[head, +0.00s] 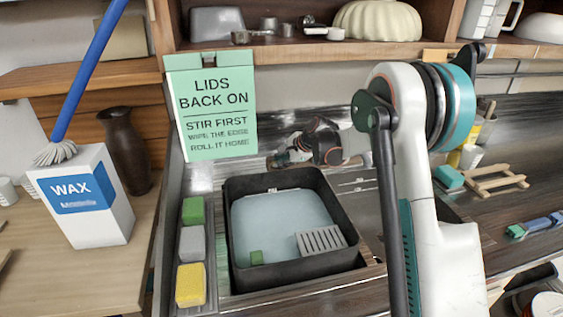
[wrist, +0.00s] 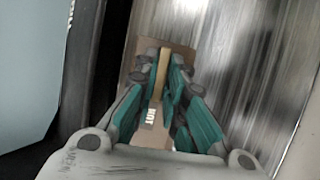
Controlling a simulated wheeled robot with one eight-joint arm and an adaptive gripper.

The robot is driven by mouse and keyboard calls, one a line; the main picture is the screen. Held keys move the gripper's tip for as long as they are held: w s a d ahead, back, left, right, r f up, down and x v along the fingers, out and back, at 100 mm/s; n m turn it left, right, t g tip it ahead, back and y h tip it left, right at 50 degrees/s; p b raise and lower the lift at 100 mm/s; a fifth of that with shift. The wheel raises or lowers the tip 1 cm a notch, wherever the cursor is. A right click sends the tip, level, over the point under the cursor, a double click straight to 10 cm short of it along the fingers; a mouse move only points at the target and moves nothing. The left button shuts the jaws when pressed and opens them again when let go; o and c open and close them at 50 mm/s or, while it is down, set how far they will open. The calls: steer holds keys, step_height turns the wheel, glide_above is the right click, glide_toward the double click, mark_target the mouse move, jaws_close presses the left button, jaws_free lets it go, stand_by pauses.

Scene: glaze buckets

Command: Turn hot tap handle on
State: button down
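The hot tap handle (wrist: 160,73) shows in the wrist view as a narrow tan bar over a brown plate. A white "HOT" label (wrist: 151,117) is on the plate. My gripper (wrist: 159,68) has its grey and teal fingers close on both sides of the bar and looks shut on it; the contact faces are partly hidden. In the head view my gripper (head: 279,159) is low behind the black basin, and the handle cannot be made out there.
The black basin (head: 238,225) of pale water stands in front of my gripper. A green sign (head: 213,154) stands at its left, above a tray of sponges (head: 192,243). A wax box (head: 85,200) and brown vase (head: 125,150) are farther left. A shelf (head: 300,47) overhangs the back.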

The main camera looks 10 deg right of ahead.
steer(key=shift+n, duration=0.4)
steer(key=shift+w+r+n+g+p, duration=0.15)
steer(key=shift+n+g+p, duration=0.45)
steer(key=shift+n, duration=0.4)
steer(key=n+g+h+p, duration=0.1)
steer(key=n, duration=0.3)
steer(key=shift+a+r+p, duration=0.1)
steer(key=shift+p, duration=0.3)
steer(key=n+h, duration=0.1)
steer(key=n, duration=0.2)
steer(key=n+g+h+p, duration=0.1)
steer(key=n, duration=0.2)
steer(key=shift+w+a+g+p, duration=0.1)
steer(key=shift+w+g+p, duration=0.05)
steer(key=shift+g+p, duration=0.15)
steer(key=c, duration=1.7)
jaws_free()
steer(key=shift+o, duration=0.2)
